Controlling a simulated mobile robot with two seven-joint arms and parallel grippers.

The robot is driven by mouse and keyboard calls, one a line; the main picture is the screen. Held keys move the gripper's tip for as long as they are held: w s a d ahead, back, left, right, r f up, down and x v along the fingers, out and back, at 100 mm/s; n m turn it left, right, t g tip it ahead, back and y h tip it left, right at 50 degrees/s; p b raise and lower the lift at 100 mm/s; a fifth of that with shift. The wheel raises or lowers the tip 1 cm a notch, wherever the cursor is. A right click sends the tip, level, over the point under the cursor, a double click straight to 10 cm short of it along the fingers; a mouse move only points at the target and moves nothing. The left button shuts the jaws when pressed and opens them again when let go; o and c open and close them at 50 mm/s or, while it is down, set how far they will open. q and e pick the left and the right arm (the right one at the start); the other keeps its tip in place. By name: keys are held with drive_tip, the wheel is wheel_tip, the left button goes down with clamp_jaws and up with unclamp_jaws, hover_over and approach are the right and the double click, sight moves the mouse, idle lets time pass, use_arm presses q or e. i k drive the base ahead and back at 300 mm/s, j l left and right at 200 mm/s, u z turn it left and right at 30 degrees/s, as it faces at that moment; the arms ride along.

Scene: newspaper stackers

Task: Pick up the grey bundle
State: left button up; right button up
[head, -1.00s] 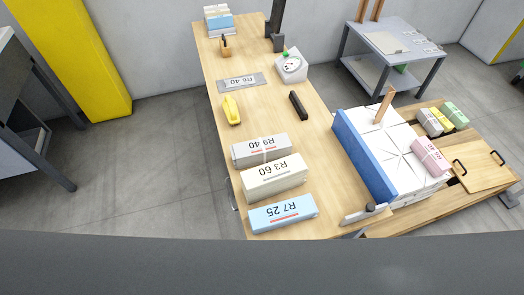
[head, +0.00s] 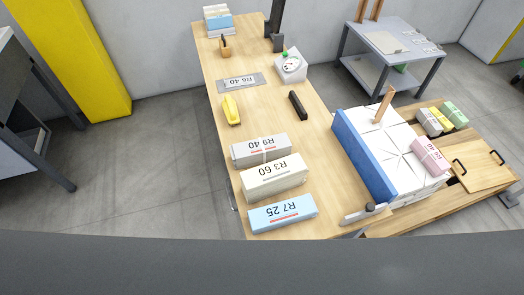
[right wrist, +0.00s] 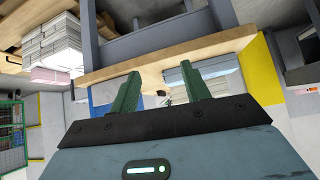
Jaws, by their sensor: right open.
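A grey bundle (head: 261,150) with a white band and the label "R9 40" lies on the wooden table in the head view. It is the farthest of three bundles in a row, just behind a cream bundle (head: 274,177) marked "R3 60". A light blue bundle (head: 283,213) marked "R7 25" is nearest. My right gripper (right wrist: 159,70) shows in the right wrist view with its two green fingers apart and nothing held between them. Neither gripper shows in the head view. I cannot make out the grey bundle for sure in the right wrist view.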

sight(260, 151)
drive_tip(key=k, duration=0.65)
drive_tip(key=j+z, duration=0.1)
drive_tip(key=z, duration=1.6)
drive_tip(key=j, duration=1)
drive_tip(key=k+j, duration=0.15)
drive_tip(key=j, duration=1.9)
drive_tip(key=k, duration=0.1)
